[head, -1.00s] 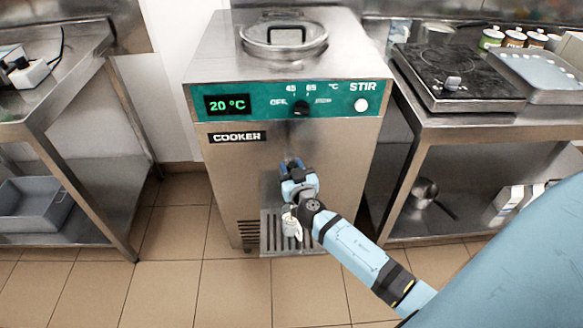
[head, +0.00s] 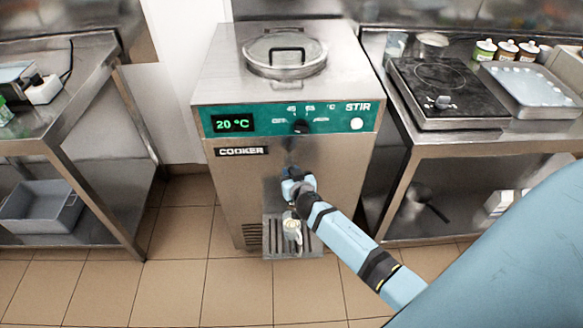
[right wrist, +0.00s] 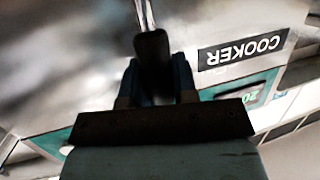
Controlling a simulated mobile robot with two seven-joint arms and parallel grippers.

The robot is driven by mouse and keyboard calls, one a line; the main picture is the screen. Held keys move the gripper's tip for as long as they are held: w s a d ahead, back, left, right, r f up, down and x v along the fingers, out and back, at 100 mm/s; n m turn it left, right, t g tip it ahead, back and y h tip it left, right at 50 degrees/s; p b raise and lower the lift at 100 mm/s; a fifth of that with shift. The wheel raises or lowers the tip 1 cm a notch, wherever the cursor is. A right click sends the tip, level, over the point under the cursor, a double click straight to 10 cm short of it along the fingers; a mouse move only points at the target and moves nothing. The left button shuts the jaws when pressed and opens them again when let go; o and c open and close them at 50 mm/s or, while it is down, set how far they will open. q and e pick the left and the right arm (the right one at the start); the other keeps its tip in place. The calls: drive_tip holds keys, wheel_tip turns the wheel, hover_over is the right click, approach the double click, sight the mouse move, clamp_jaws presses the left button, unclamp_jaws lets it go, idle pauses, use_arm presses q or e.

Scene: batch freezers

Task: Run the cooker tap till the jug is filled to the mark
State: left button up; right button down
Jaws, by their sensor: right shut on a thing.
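The cooker (head: 240,185) is a steel cabinet with a green panel reading 20 °C and a lidded top. My right gripper (head: 292,176) is at its front, below the panel. In the right wrist view, my right gripper (right wrist: 152,82) is shut on the black handle of the tap lever (right wrist: 151,46), whose metal stem runs up from it. The tap's spout is hidden in the head view. A small pale thing, perhaps the jug (head: 292,232), shows below the gripper over the drip tray (head: 307,246); its level and mark cannot be made out. My left gripper is out of view.
A steel table on the right carries a hob (head: 440,92), a tray (head: 530,88) and several small jars. A steel table (head: 75,65) on the left has a grey bin (head: 42,207) on its lower shelf. The tiled floor in front is clear.

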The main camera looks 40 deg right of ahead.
idle(0.3)
drive_tip(key=c, duration=0.9)
unclamp_jaws()
drive_tip(key=v, duration=1.3)
drive_tip(key=shift+s+r, duration=0.2)
drive_tip(key=shift+s, duration=0.1)
drive_tip(key=shift+a, duration=0.1)
